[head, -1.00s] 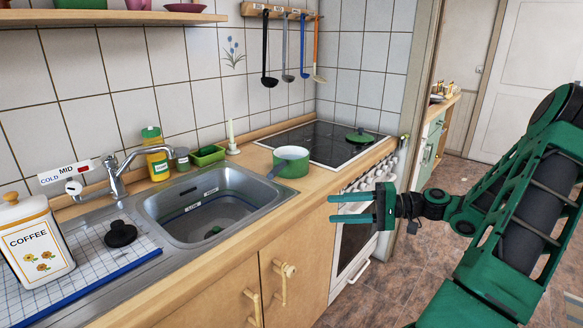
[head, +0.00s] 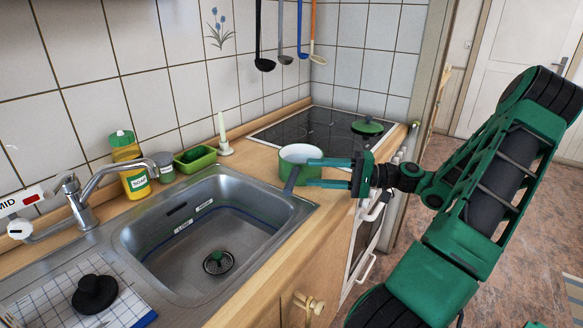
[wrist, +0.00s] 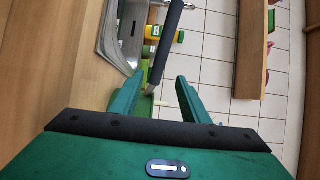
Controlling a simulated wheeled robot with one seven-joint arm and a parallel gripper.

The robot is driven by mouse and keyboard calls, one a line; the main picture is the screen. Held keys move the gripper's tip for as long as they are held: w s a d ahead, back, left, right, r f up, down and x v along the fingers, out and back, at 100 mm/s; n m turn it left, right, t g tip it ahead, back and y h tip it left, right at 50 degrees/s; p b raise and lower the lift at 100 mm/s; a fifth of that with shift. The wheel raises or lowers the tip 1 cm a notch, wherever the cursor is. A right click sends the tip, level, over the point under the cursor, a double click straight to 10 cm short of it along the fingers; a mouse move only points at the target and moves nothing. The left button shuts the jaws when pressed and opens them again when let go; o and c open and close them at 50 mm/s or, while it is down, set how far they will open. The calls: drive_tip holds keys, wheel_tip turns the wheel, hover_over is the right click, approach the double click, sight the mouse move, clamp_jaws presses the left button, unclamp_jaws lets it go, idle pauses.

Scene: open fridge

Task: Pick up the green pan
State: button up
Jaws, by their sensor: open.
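The green pan (head: 287,168) with a white inside stands upright on the wooden counter, between the sink and the hob. Its dark handle (head: 291,180) points toward the sink and the counter's front edge. My gripper (head: 307,172) is open, its two green fingers reaching in from the right at the pan's near side. In the wrist view the handle (wrist: 167,40) runs up from between the open fingers (wrist: 156,93). Part of the pan is hidden behind the fingers in the head view. I cannot tell whether a finger touches it.
The steel sink (head: 135,245) lies left of the pan. A black hob (head: 310,128) with a green lid (head: 367,126) is behind it. A white candle (head: 222,128), green tray (head: 195,158) and yellow bottle (head: 130,170) stand along the wall. Ladles hang above.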

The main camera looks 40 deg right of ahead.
drive_tip(key=x, duration=0.5)
drive_tip(key=shift+w+a, duration=0.1)
drive_tip(key=shift+w, duration=0.2)
drive_tip(key=shift+f+x, duration=0.15)
drive_tip(key=shift+x, duration=1.1)
drive_tip(key=shift+f+x, duration=0.1)
drive_tip(key=shift+x, duration=1.2)
drive_tip(key=shift+s, duration=0.1)
clamp_jaws()
drive_tip(key=shift+a+r, duration=0.1)
drive_tip(key=shift+r, duration=0.05)
